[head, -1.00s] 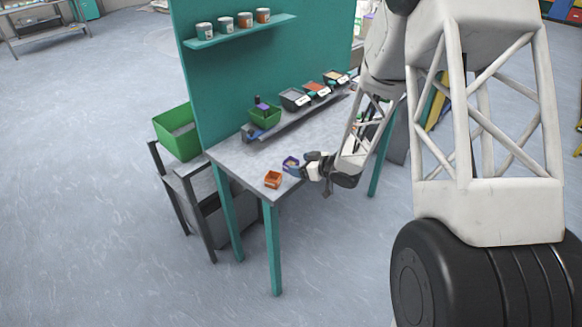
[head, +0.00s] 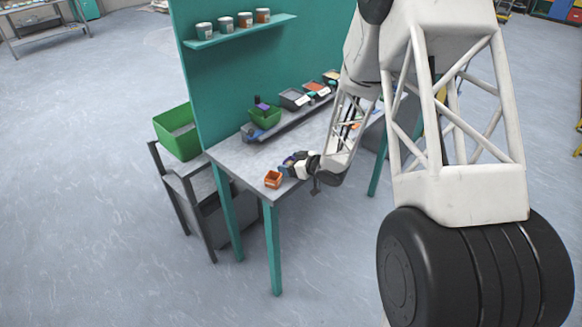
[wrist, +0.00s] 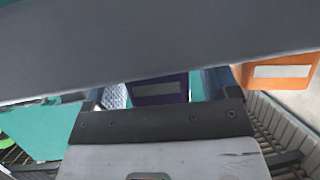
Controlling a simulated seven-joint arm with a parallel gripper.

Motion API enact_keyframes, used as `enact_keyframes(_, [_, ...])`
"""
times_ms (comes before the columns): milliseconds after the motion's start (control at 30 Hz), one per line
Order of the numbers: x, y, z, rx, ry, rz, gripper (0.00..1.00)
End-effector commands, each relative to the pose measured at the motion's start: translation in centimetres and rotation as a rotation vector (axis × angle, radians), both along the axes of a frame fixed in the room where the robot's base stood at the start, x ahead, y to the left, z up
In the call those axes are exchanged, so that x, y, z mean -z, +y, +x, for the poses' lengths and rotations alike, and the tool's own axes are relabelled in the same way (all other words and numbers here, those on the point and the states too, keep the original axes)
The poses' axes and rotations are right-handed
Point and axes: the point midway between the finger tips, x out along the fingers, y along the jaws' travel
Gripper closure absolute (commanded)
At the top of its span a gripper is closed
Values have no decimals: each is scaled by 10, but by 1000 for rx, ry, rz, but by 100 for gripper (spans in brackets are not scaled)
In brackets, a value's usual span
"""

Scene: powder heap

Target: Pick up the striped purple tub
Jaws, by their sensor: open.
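The purple tub (head: 289,160) stands near the front edge of the grey tabletop, beside a small orange tub (head: 272,179). In the head view it is mostly covered by my gripper (head: 291,169). In the wrist view the dark purple tub (wrist: 160,90) with a pale label shows between the two fingers of my gripper (wrist: 154,91). The gripper is open around it; I cannot tell whether the fingers touch it. A grey band hides the tub's upper part, and stripes cannot be made out. The orange tub (wrist: 278,74) is just outside the right finger.
The table (head: 232,158) has a teal back panel with a shelf of cans (head: 245,20). A rail at the back holds a green bin (head: 264,117) and several dark trays (head: 295,98). A larger green crate (head: 178,130) stands left. The tabletop's middle is clear.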

Motion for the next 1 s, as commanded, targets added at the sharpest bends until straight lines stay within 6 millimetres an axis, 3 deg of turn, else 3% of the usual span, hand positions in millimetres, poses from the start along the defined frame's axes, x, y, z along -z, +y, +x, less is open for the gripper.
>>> enact_keyframes(300, [0,0,0,0,0,0,19])
enact_keyframes(667, [0,0,0,0,0,0,74])
enact_keyframes(1000, [-1,0,0,0,0,0,74])
